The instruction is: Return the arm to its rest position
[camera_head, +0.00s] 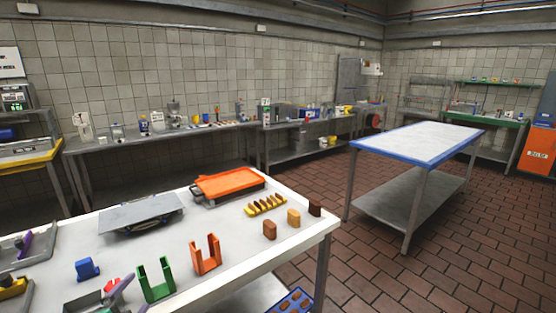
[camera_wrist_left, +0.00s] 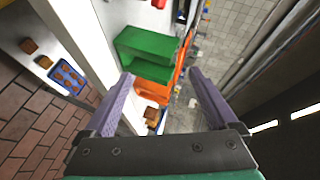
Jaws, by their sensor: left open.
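My right gripper is in neither view.
A blue tray (camera_head: 272,308) sits lower down. Tiled floor is free toward the blue-edged table (camera_head: 420,138).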

